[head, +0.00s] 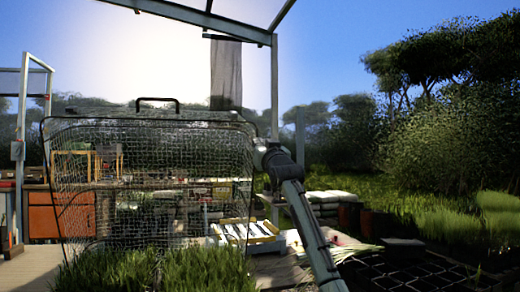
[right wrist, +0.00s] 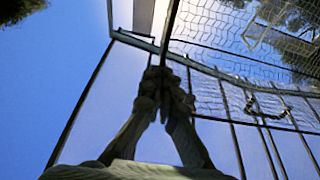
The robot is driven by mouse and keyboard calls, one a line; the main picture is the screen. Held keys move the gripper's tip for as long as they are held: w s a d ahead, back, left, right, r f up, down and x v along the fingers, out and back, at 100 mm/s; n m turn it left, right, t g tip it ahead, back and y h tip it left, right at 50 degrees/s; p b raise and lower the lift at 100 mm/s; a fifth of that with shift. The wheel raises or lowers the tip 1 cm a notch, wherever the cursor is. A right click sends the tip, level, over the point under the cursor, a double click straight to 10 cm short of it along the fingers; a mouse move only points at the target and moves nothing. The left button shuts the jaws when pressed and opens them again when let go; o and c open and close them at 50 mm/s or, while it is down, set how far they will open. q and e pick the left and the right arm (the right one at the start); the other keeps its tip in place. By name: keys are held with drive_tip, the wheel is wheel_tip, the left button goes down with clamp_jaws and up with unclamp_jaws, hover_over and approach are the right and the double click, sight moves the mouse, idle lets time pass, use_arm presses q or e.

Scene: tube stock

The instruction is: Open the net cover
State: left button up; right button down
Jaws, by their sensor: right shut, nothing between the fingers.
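The net cover (head: 150,124) is a wire-mesh panel in a dark frame. In the head view it stands steeply raised at the left centre, with its dark handle (head: 157,100) at the top edge. My right gripper (head: 262,148) is at the cover's right edge, below its upper right corner. In the right wrist view the fingers (right wrist: 161,78) are shut with nothing between them, close to the frame of the net cover (right wrist: 235,62). I cannot tell whether they touch it. The handle also shows in that view (right wrist: 264,107). My left gripper is not in view.
Green grassy plants (head: 150,270) grow at the cover's foot. A white slatted tray (head: 247,231) lies behind and right of it. White sacks (head: 330,197) and a black cell tray (head: 420,272) are to the right. A metal post (head: 274,90) stands behind the gripper.

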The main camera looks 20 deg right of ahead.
drive_tip(key=shift+s, duration=0.1)
drive_tip(key=v, duration=1.2)
